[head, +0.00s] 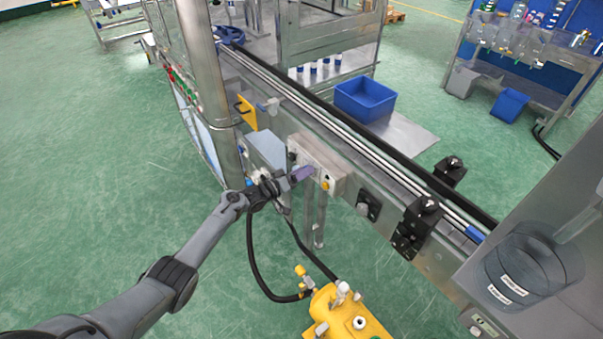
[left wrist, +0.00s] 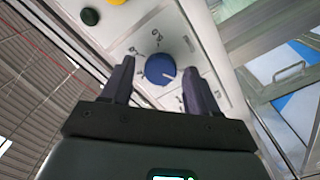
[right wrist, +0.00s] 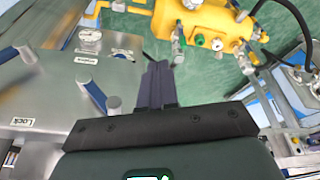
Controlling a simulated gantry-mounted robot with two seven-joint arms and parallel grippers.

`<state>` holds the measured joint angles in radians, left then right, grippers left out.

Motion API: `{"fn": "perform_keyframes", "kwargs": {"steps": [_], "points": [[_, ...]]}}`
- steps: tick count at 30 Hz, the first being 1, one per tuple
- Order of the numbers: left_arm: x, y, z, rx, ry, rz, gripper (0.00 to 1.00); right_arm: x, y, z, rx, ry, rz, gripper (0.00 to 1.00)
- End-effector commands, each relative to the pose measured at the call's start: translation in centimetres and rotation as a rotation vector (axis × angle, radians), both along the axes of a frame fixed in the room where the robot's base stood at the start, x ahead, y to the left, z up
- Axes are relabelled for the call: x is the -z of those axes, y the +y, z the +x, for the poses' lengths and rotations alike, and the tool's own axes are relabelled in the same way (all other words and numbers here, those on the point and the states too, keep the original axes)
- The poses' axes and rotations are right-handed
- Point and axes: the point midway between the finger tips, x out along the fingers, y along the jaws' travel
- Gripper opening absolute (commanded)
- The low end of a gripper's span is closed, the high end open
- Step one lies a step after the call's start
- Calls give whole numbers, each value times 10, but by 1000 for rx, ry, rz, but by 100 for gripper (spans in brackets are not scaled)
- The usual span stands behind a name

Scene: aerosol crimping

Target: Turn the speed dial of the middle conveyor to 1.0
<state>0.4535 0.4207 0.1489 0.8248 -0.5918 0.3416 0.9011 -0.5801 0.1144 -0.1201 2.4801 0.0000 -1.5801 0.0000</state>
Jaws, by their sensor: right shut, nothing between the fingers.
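A blue speed dial (left wrist: 160,69) with a white pointer mark sits on a light control panel (left wrist: 195,50) in the left wrist view. Printed marks around it are too small to read. My left gripper (left wrist: 158,78) is open, with one finger on each side of the dial; I cannot tell whether they touch it. In the head view my left gripper (head: 303,173) is at the front of the control box (head: 322,160) on the conveyor's side, and the dial is hidden there. My right gripper (right wrist: 157,72) is shut and empty in the right wrist view.
The conveyor (head: 345,130) runs diagonally, with black sensor blocks (head: 418,222) to the right. A yellow machine (head: 350,316) with a black hose stands below. A blue bin (head: 365,99) is behind the conveyor.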

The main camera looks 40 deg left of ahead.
Motion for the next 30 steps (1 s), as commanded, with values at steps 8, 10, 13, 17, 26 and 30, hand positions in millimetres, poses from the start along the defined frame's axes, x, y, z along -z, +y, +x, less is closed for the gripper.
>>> {"fn": "perform_keyframes", "kwargs": {"steps": [8, 10, 13, 17, 26, 30], "points": [[0, 0, 0, -1, 0, 1, 63, 0, -1, 0, -2, 1, -3, 0], [0, 0, -2, -1, 0, 1, 63, -1, -1, 0, -3, 0, -5, 0], [0, 2, -7, 0, 1, 1, 63, -4, -2, 0, -5, 1, -8, 0], [-1, 5, -21, 0, 2, 2, 63, -10, -2, 0, -6, 1, -10, 0], [-1, 18, -69, 0, 2, 2, 63, -26, -2, 0, -6, 1, -10, 0], [0, 23, -88, -1, 2, 1, 63, -30, -2, 0, -4, 0, -7, 0]]}}
